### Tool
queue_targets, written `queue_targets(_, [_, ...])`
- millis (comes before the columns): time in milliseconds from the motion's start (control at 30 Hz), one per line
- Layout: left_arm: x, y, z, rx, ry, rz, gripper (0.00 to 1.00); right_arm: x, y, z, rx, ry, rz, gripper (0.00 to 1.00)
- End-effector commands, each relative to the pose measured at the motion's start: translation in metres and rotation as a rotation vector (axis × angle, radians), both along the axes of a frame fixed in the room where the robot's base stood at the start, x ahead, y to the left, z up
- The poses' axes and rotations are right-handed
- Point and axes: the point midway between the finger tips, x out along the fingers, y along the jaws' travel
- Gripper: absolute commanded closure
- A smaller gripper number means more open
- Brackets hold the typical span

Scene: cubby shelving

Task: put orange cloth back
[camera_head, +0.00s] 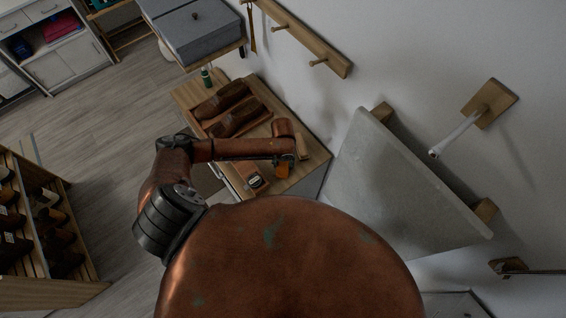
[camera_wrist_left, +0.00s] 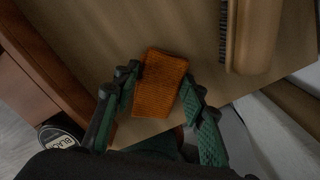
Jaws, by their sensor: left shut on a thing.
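The orange cloth (camera_wrist_left: 158,88) is a small folded, knitted-looking block. In the left wrist view it sits between the green-padded fingers of my left gripper (camera_wrist_left: 160,78), which is shut on it. The wooden top (camera_wrist_left: 110,25) lies behind it; I cannot tell whether the cloth touches it. In the head view only a small part of the cloth (camera_head: 282,172) shows below the end of my left arm, over the wooden cabinet top (camera_head: 316,158). My fingers are mostly hidden there. My right gripper is not in view.
A wooden brush (camera_wrist_left: 236,40) lies close to the right of the cloth. A round black-labelled tin (camera_wrist_left: 57,138) is at lower left. Brown shoes (camera_head: 235,118) and a green bottle (camera_head: 206,76) stand farther back on the cabinet. A shoe rack (camera_head: 75,262) is at left.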

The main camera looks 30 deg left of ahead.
Motion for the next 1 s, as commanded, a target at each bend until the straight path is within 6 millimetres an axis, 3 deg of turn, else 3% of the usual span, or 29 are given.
queue_targets(333, [0.000, 0.000, -0.003, 0.000, 0.000, 0.000, 0.80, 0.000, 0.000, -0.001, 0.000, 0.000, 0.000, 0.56])
queue_targets(367, [0.000, 0.000, -0.003, -0.001, -0.001, 0.000, 0.60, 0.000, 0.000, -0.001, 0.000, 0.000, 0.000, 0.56])
queue_targets(600, [0.000, 0.000, -0.003, 0.000, -0.001, 0.000, 0.44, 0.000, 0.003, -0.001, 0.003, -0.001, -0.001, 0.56])
queue_targets(867, [0.000, 0.000, -0.002, 0.000, -0.001, 0.000, 0.44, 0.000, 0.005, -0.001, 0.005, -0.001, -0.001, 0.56])
queue_targets(1000, [0.001, 0.001, 0.007, 0.001, -0.003, -0.001, 0.44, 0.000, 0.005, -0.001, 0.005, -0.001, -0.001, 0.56])
